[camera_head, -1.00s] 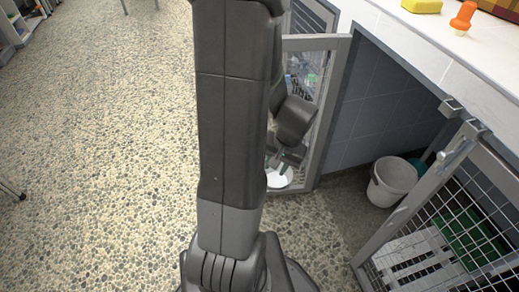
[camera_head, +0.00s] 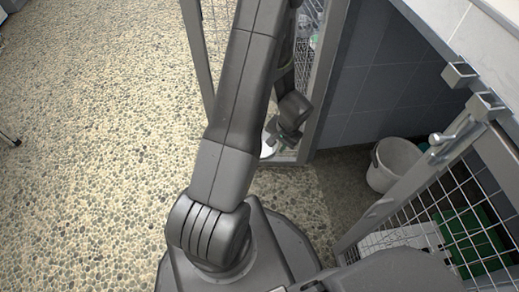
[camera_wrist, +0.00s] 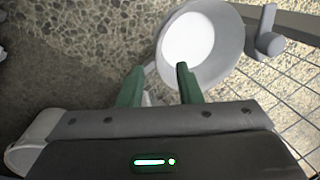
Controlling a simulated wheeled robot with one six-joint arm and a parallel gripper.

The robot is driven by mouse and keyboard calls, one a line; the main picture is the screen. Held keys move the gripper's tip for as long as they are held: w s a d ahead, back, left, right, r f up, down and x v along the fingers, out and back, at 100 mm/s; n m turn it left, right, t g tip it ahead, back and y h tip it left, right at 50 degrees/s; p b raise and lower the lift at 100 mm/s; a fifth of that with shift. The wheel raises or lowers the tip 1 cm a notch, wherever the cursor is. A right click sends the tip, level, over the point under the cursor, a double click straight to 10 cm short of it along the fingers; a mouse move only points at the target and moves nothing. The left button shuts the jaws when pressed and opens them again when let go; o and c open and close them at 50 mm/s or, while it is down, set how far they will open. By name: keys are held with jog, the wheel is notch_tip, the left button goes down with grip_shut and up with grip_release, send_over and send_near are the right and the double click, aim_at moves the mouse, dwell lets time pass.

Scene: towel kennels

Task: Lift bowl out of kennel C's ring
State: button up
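The bowl (camera_wrist: 194,42) shows in the wrist view with a white inside and a grey rim. In the head view only a small white part of the bowl (camera_head: 267,150) shows beside my gripper (camera_head: 276,130). In the wrist view my gripper (camera_wrist: 160,74) has two green fingers standing apart. The right finger overlaps the bowl's near-left rim and the left finger is just outside it; I cannot tell whether either touches. A grey bracket with a round knob (camera_wrist: 268,42) is at the bowl's right, beside wire mesh (camera_wrist: 285,95). The ring itself is not clearly visible.
An open mesh door frame (camera_head: 314,95) stands by the bowl. A white bucket (camera_head: 391,165) is in the tiled recess to the right. Another mesh gate (camera_head: 452,205) stands at lower right.

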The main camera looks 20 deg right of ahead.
aim_at(274, 151)
jog(key=shift+d+b+x, duration=0.1)
jog(key=shift+b+x, duration=0.5)
jog(key=shift+x, duration=0.95)
jog(key=shift+d+b+x, duration=0.15)
jog(key=shift+b+x, duration=0.45)
jog(key=shift+x, duration=1)
jog(key=shift+w, duration=0.15)
jog(key=shift+c, duration=0.4)
grip_shut()
